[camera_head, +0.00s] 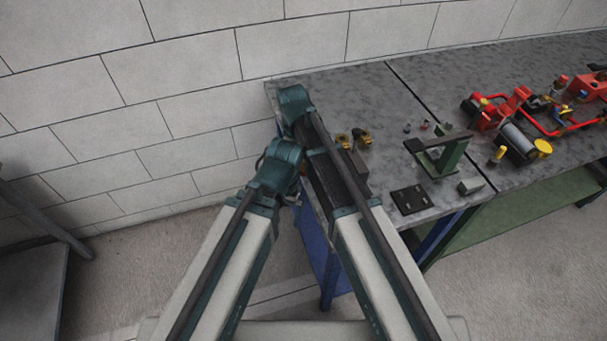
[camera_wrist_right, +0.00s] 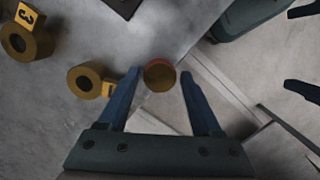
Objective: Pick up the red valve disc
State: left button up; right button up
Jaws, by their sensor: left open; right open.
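The red valve disc (camera_wrist_right: 160,75) shows in the right wrist view as a round, brownish-red piece with a yellowish rim, close to the table edge. My right gripper (camera_wrist_right: 159,73) is open, with its two blue fingers on either side of the disc in that view. I cannot tell whether they touch it or how far above it they are. In the head view the disc and my right gripper's fingers are hidden by my arm. My left gripper (camera_head: 292,198) is lower, beside the table's left end. Its open fingers show at the right of the wrist view (camera_wrist_right: 288,50).
Brass-coloured round fittings with yellow number tags (camera_wrist_right: 85,80) lie beside the disc. On the table (camera_head: 345,90) stand a green bracket (camera_head: 442,155), a black plate (camera_head: 411,198) and, at right, red pump parts (camera_head: 498,108). A block wall (camera_head: 190,60) runs behind.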

grip_shut()
dwell(0.3)
jog(key=shift+r, duration=0.1)
